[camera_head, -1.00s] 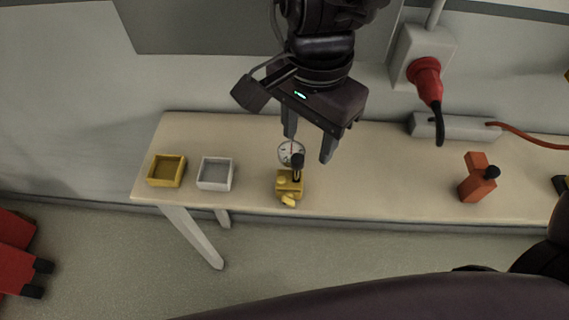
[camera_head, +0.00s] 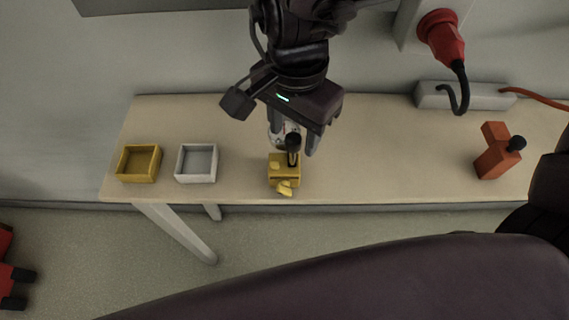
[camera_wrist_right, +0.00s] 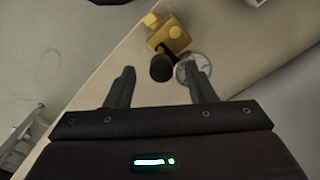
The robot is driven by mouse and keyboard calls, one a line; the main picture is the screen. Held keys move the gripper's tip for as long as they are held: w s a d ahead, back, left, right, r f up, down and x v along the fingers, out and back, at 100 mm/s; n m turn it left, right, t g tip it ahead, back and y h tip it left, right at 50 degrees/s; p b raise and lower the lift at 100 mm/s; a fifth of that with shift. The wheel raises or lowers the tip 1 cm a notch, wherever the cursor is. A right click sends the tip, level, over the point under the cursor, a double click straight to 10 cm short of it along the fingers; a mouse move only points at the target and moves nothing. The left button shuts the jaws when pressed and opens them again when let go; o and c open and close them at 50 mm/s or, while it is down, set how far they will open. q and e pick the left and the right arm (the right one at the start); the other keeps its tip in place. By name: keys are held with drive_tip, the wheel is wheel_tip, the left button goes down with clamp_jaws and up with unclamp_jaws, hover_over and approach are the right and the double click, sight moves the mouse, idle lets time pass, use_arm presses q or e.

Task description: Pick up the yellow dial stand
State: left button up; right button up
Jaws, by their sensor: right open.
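The yellow dial stand (camera_head: 284,173) stands upright on the table near its front edge, with a black knob (camera_head: 293,140) on a post and a round white dial behind it. My right gripper (camera_head: 292,145) is open, and its fingers reach down around the dial end from behind. The dial is partly hidden by the fingers in the head view. In the right wrist view the yellow base (camera_wrist_right: 171,35) lies beyond the fingertips (camera_wrist_right: 163,80). The black knob shows between the fingers, and the dial (camera_wrist_right: 194,68) is close to the right finger. My left gripper is not in view.
A yellow tray (camera_head: 121,165) and a white tray (camera_head: 180,165) are on the table to the left. An orange stand (camera_head: 492,160) with a black knob is to the right. A grey power strip (camera_head: 433,96) lies at the back. The table between the stands is clear.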

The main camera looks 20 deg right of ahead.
sight(293, 137)
drive_tip(key=shift+f, duration=1.55)
clamp_jaws()
drive_tip(key=shift+w+r, duration=0.1)
drive_tip(key=shift+r, duration=0.05)
